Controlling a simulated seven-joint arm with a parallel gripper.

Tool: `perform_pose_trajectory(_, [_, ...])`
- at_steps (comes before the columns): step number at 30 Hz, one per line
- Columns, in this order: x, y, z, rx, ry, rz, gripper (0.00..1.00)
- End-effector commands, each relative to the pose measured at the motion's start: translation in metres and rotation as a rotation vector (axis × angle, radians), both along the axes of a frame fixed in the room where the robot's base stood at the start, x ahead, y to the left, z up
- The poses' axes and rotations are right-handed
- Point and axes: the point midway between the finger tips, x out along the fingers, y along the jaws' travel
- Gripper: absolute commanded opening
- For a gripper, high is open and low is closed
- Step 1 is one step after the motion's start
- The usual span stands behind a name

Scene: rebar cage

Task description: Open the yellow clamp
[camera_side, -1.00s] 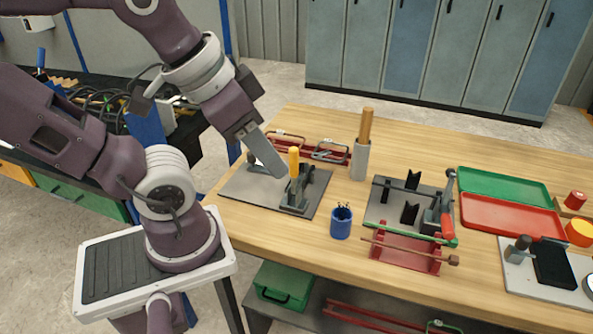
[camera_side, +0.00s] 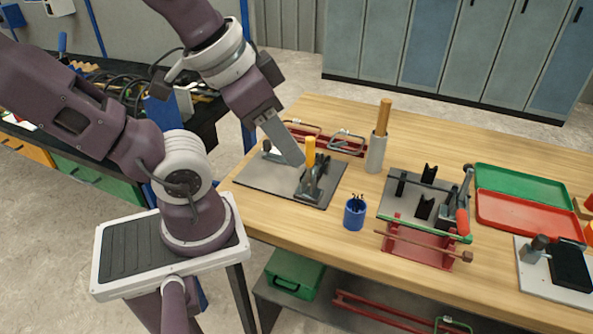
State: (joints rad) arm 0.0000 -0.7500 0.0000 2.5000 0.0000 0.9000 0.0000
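The yellow clamp is a toggle clamp with an upright yellow handle (camera_side: 310,153) and a dark metal base (camera_side: 310,187). It stands on a dark grey plate (camera_side: 262,186) at the left end of the wooden table. My gripper (camera_side: 298,160) reaches down from the upper left, its flat grey finger just left of the yellow handle. I cannot tell whether finger and handle touch. Only one finger face shows, so the opening between the fingers is hidden.
Behind the plate lies a red fixture (camera_side: 345,148) with metal clamps. A grey holder (camera_side: 376,154) with a wooden handle, a blue cup (camera_side: 355,213) and a red-handled clamp (camera_side: 462,222) stand to the right. Green and red trays (camera_side: 520,190) lie farther right.

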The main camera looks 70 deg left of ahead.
Motion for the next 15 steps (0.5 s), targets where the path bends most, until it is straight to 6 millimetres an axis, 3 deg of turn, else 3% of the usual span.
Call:
perform_pose_trajectory(5, [0.000, 0.000, 0.000, 0.000, 0.000, 0.000, 0.36])
perform_pose_trajectory(7, [0.000, 0.000, 0.000, -0.003, 0.002, 0.005, 0.41])
perform_pose_trajectory(9, [0.006, 0.004, 0.001, -0.031, 0.029, 0.074, 0.41])
perform_pose_trajectory(11, [0.017, 0.011, 0.001, -0.087, 0.083, 0.227, 0.41])
perform_pose_trajectory(15, [0.060, 0.046, -0.009, -0.212, 0.236, 0.863, 0.41])
